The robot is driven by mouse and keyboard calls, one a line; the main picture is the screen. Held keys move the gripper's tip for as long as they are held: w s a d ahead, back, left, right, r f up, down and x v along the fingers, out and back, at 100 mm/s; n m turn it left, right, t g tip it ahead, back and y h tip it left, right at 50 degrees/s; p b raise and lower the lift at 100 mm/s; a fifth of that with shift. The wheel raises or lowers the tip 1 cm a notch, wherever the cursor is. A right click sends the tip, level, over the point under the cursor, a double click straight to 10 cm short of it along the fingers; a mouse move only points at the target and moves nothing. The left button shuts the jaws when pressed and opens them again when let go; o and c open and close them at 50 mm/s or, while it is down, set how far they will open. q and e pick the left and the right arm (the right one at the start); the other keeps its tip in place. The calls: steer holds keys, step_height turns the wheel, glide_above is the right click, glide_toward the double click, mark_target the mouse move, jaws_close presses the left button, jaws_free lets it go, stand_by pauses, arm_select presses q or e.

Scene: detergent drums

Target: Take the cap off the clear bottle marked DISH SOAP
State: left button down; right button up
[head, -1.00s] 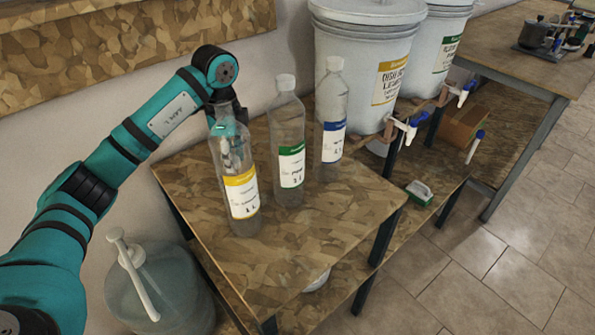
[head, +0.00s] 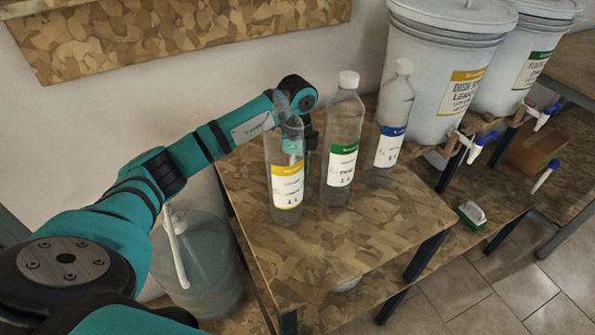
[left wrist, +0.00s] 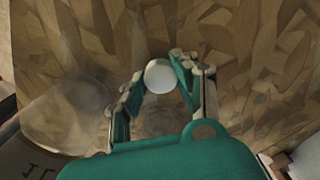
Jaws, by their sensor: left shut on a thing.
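A clear bottle with a yellow label (head: 287,187) stands upright on the small table in the head view. Its label text is too small to read, and I see no white cap on its top. My left gripper (head: 300,146) is behind it, partly seen through the clear plastic. In the left wrist view my left gripper (left wrist: 161,80) is shut on a round white cap (left wrist: 159,76). Clear bottles with a green label (head: 341,165) and a blue label (head: 389,146) stand to the right, both with caps on. My right gripper is out of view.
The table's front part (head: 330,250) is bare. Large white drums with taps, one labelled in yellow (head: 462,92) and one in green (head: 532,70), stand at the right. A clear jug with a white pump (head: 205,270) stands at left. A green-and-white brush (head: 471,214) lies on a lower shelf.

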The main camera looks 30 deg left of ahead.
arm_select(q)
steer(key=shift+f, duration=0.4)
steer(key=shift+f, duration=0.3)
steer(key=c, duration=1)
jaws_free()
step_height(320, 180, up, 13)
steer(key=shift+f, duration=0.15)
